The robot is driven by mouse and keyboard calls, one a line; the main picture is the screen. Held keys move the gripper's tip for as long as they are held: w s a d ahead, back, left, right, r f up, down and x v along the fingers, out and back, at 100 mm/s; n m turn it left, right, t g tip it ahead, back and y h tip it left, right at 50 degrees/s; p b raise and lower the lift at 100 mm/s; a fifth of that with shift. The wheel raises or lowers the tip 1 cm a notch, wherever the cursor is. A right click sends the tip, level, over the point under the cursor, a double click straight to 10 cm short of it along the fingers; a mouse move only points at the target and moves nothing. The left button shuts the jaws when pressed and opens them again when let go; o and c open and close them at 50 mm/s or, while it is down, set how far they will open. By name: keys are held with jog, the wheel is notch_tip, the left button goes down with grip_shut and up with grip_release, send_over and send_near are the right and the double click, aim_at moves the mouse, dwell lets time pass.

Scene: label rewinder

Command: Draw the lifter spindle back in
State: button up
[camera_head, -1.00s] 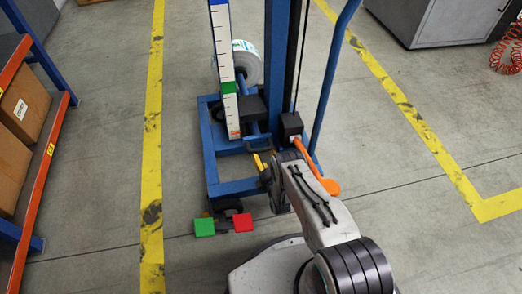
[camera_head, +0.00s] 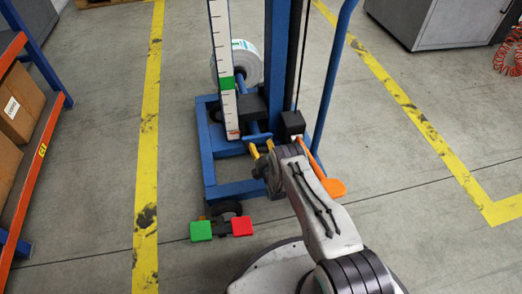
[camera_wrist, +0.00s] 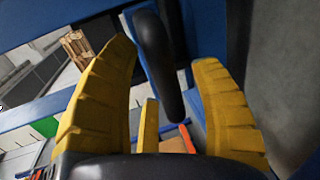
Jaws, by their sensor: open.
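The lifter (camera_head: 203,150) is a blue wheeled frame with a mast in front of me in the head view. A white label roll (camera_head: 245,62) sits behind the scale, and a blue spindle (camera_head: 240,83) runs from it toward a black carriage block (camera_head: 250,107). A dark handle bar (camera_wrist: 155,62) lies between my yellow fingers in the wrist view, apart from the right finger; contact with the left is unclear. My gripper (camera_head: 262,154) is open, low in front of the carriage. The spindle's near end is partly hidden by the block.
An orange lever (camera_head: 333,187) stands close right of my gripper. Green (camera_head: 200,230) and red (camera_head: 242,226) pedals are at the lifter's front left. A shelf with boxes (camera_head: 18,105) is at the left, a grey cabinet (camera_head: 440,22) at the back right.

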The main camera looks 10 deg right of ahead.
jog(key=shift+c, duration=0.3)
grip_shut()
dwell(0.4)
